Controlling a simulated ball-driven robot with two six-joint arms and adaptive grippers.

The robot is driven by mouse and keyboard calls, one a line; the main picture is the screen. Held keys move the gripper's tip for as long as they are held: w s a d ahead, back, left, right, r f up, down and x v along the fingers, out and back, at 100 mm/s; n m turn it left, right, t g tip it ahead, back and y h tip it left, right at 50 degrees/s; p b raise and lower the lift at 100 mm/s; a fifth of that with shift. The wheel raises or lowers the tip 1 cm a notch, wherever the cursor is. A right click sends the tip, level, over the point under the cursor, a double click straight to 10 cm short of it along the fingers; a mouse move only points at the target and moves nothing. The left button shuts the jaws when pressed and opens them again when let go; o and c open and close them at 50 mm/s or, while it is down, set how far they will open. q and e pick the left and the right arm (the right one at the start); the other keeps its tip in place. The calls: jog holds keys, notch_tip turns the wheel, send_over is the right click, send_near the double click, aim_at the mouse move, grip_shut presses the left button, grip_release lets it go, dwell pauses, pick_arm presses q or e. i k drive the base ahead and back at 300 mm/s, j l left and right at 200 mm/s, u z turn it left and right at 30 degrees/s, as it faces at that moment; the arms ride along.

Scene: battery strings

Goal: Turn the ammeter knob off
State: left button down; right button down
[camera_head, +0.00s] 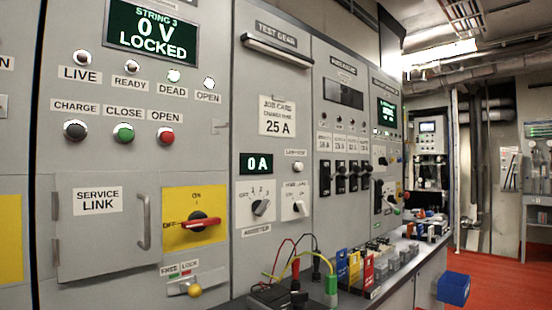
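Neither of my grippers is in view, and nothing touches the knob.
A second knob plate (295,201) is just right of it. A red-handled switch (201,222) on yellow is at left. Below, a bench (408,268) holds cables, a black box (270,298) and coloured blocks. A blue bin (453,288) and open red floor (510,265) are at right.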

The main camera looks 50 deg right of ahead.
aim_at(259, 207)
jog(key=z, duration=1.4)
